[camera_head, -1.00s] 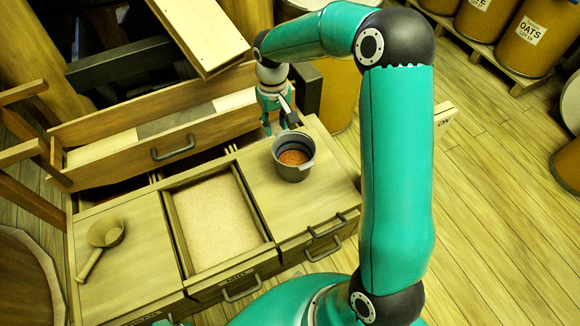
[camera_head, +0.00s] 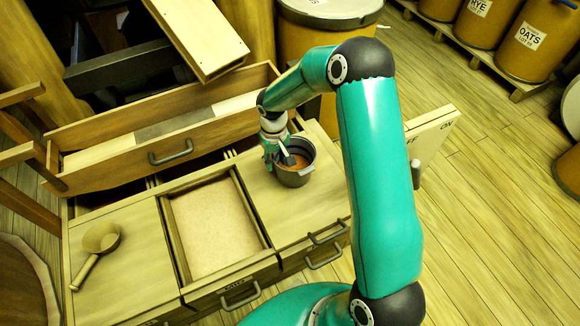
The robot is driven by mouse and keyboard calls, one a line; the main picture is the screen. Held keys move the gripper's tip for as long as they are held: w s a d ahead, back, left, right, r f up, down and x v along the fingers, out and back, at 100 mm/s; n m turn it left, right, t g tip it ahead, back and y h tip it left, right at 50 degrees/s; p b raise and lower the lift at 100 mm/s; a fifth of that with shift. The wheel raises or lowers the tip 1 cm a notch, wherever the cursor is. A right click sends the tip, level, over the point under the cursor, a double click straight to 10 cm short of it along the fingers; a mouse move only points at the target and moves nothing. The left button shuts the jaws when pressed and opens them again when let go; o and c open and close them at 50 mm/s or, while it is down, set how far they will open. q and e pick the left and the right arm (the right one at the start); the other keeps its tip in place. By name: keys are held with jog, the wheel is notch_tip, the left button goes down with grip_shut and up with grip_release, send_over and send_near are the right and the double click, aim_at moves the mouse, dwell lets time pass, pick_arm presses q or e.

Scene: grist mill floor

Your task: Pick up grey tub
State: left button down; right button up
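The grey tub (camera_head: 293,178) stands upright on the wooden counter top, right of the open bin. It is round and holds a reddish-brown fill. My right gripper (camera_head: 281,162) points down at the tub's left rim. Its fingers are apart, one by the outer left side and the other over the tub's mouth. I cannot tell whether either finger touches the wall. My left gripper is not clearly visible in the head view.
An open bin (camera_head: 264,219) of pale meal lies left of the tub. A wooden scoop (camera_head: 101,238) rests on the left counter. A pulled-out drawer (camera_head: 210,141) stands behind. A board (camera_head: 433,133) is at the right, and barrels (camera_head: 540,38) stand at the back right.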

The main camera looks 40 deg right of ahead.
notch_tip(320, 180, down, 3)
jog(key=shift+r, duration=0.1)
grip_shut()
dwell(0.3)
